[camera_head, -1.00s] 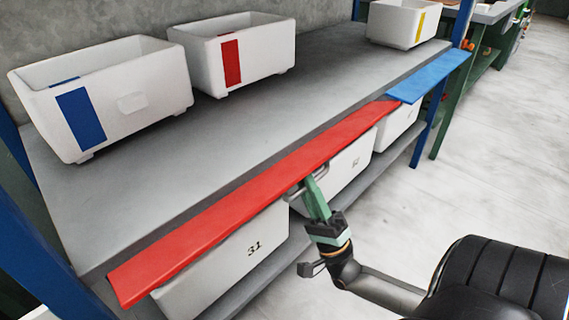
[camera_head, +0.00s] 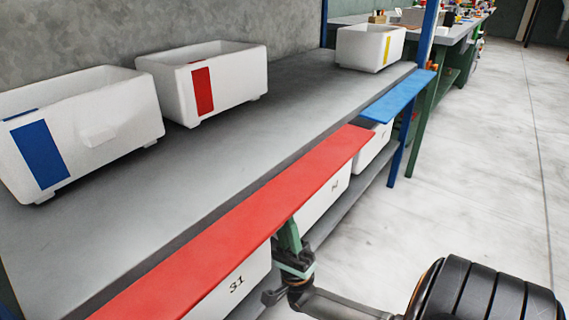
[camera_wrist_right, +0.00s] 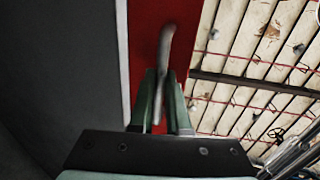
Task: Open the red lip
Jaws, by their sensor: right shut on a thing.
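The red lip (camera_head: 250,222) is a long red flap along the front edge of the grey shelf. It sticks out from the edge over the white bins below. My right gripper (camera_head: 287,232) is under its front edge, its fingertips partly hidden by it. In the right wrist view, my right gripper (camera_wrist_right: 160,100) is shut on a thin metal handle (camera_wrist_right: 165,50) against the red underside of the lip (camera_wrist_right: 150,25). My left gripper is not in view.
A blue lip (camera_head: 400,94) continues along the shelf edge at the right. White bins with blue (camera_head: 100,115), red (camera_head: 232,80) and yellow (camera_head: 360,45) labels stand on the shelf (camera_head: 190,165). A numbered white bin (camera_head: 235,288) sits below. The floor (camera_head: 480,190) at right is clear.

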